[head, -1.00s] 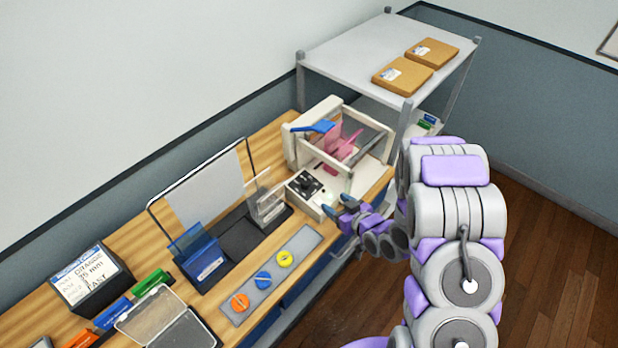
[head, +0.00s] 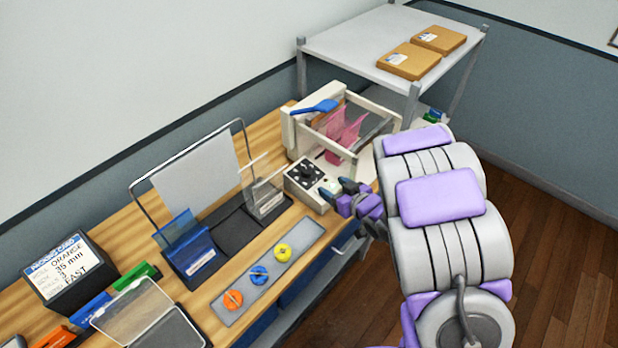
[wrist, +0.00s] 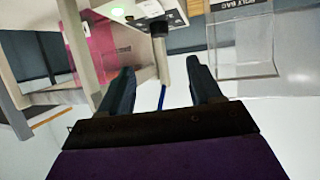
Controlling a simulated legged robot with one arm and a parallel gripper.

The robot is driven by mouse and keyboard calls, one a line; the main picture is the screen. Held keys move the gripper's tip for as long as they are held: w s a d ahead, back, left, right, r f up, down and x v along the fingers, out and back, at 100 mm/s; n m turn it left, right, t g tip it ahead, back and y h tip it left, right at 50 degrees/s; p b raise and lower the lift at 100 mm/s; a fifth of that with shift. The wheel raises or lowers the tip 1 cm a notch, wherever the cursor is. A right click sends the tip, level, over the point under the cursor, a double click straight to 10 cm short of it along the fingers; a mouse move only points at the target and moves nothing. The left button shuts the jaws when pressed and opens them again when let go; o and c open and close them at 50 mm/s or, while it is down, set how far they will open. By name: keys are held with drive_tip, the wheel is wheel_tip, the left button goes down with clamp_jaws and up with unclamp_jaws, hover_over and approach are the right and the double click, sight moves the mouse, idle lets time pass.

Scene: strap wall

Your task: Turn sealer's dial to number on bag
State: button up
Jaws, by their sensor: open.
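The sealer (head: 340,150) is a cream frame with a blue lever, standing at the back right of the bench. Its black round dial (head: 306,173) is on a dark panel at its front left; I cannot read its setting. Pink bags (head: 344,133) stand inside the frame, and pink also shows in the wrist view (wrist: 95,45); no number on a bag is legible. My gripper (head: 344,192) is open and empty at the sealer's front edge, right of the dial and apart from it.
A clear bag holder (head: 262,198) and a blue one (head: 190,245) stand left of the sealer. A grey strip (head: 245,295) holds orange, blue and yellow knobs. A packing card (head: 62,268) stands at far left. A shelf (head: 360,45) with brown boxes is behind.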

sight(307, 169)
drive_tip(key=b+x, duration=0.3)
drive_tip(key=x, duration=1.1)
drive_tip(key=shift+w+a+b, duration=0.2)
drive_tip(key=shift+b, duration=0.2)
drive_tip(key=c, duration=1)
drive_tip(key=shift+d+r+n+p, duration=0.15)
drive_tip(key=shift+n+p, duration=0.15)
drive_tip(key=shift+p, duration=0.6)
drive_tip(key=shift+c, duration=0.2)
drive_tip(key=n+g+y+p, duration=0.1)
drive_tip(key=p, duration=0.2)
drive_tip(key=shift+w+y, duration=0.15)
drive_tip(key=shift+y, duration=0.15)
drive_tip(key=n+g+y+p, duration=0.1)
drive_tip(key=n+p, duration=0.1)
drive_tip(key=p, duration=0.1)
drive_tip(key=shift+d, duration=0.1)
drive_tip(key=shift+w+n+g+y+p, duration=0.1)
drive_tip(key=shift+n+g+y+p, duration=0.4)
drive_tip(key=shift+n+g+p, duration=0.3)
